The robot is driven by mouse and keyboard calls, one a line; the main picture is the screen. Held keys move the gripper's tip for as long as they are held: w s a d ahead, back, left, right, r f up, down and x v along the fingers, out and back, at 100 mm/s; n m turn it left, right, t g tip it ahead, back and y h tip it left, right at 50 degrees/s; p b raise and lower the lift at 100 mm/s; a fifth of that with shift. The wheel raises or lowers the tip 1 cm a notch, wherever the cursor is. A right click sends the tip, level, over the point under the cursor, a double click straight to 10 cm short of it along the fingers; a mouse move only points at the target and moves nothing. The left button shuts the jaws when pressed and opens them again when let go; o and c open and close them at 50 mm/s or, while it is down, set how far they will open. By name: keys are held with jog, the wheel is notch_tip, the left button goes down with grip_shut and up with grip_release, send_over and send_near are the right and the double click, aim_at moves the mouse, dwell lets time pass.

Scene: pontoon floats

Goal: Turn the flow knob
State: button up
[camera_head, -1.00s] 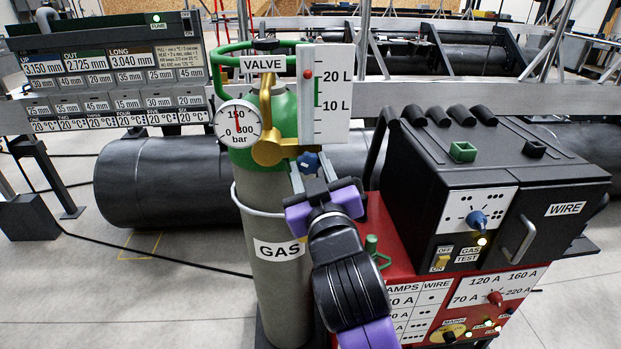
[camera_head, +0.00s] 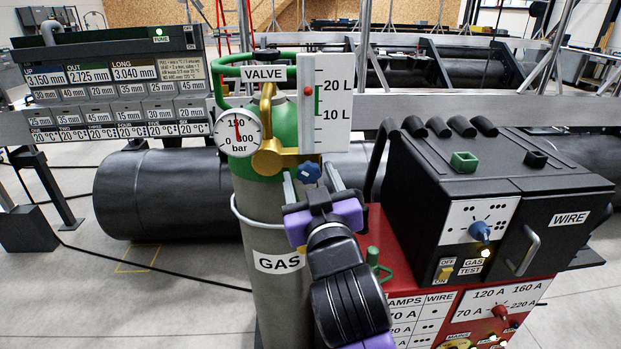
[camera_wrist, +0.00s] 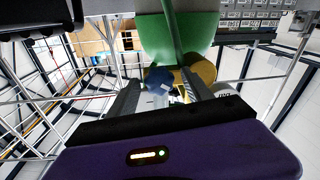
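The flow knob (camera_head: 309,172) is a small blue knob below the white flow scale (camera_head: 325,125) on the gas bottle (camera_head: 276,215). The red ball (camera_head: 308,91) on the scale stands a little below the 20 L mark, beside the upper part of the green band. My gripper (camera_head: 311,182) is open, one finger on each side of the knob and apart. In the wrist view the blue knob (camera_wrist: 160,79) shows between the two fingers (camera_wrist: 159,92), with a gap on each side. Whether the fingertips reach past the knob is hard to tell.
The brass regulator (camera_head: 275,155) and round gauge (camera_head: 238,133) are close left of the knob. The black welding machine (camera_head: 420,200) on its red base stands at the right. Open floor is at the left.

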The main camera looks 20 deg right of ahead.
jog(key=b+v, duration=0.1)
jog(key=v, duration=0.6)
jog(key=shift+s+b, duration=0.3)
jog(key=shift+s, duration=0.15)
